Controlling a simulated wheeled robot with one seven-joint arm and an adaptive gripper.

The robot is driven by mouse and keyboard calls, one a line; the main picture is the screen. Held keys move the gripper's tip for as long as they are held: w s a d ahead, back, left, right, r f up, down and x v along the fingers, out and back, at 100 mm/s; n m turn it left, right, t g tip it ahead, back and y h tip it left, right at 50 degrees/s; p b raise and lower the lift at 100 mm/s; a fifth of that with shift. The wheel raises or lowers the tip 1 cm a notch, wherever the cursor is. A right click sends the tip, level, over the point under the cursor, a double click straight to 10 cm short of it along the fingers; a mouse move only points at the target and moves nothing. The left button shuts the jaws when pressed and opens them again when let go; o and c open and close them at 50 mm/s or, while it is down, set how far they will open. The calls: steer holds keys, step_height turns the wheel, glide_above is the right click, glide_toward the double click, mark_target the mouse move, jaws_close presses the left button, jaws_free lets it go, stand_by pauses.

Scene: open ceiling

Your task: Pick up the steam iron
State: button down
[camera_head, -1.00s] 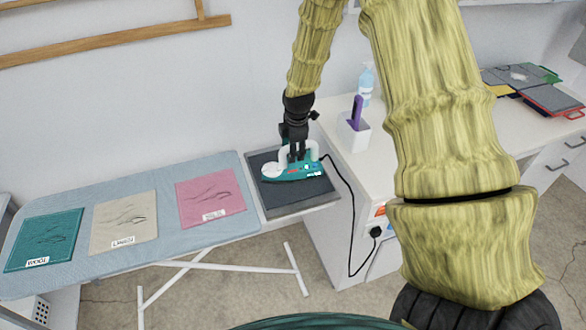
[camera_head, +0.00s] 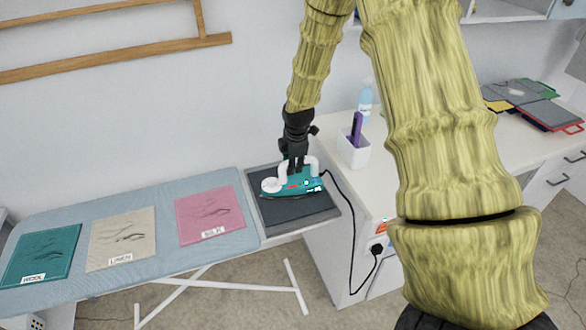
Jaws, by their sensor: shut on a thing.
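The steam iron (camera_head: 292,187), teal and white, is over the dark rest pad (camera_head: 300,210) at the right end of the ironing board. My gripper (camera_head: 295,167) comes down from above and is shut on the iron's white handle. The fingers partly hide the handle. I cannot tell whether the iron's base touches the pad. A black cord (camera_head: 352,220) runs from the iron's right end down to a socket on the cabinet side.
The blue ironing board (camera_head: 165,215) carries wool, linen and silk cloths. The white counter on the right holds a white cup (camera_head: 353,150) with a purple item, a bottle (camera_head: 365,100) and several folders. A wooden rail (camera_head: 115,58) is on the wall.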

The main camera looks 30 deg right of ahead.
steer(key=shift+r+b, duration=0.6)
steer(key=shift+r, duration=0.8)
steer(key=shift+s+r, duration=0.1)
steer(key=s+a+b, duration=0.2)
steer(key=s, duration=0.5)
steer(key=s+a+r+b, duration=0.1)
steer(key=s+a+b, duration=0.1)
steer(key=s, duration=0.6)
steer(key=shift+a+r+b, duration=0.25)
steer(key=shift+b, duration=0.05)
steer(key=c, duration=2)
jaws_free()
jaws_close()
steer(key=shift+s, duration=0.1)
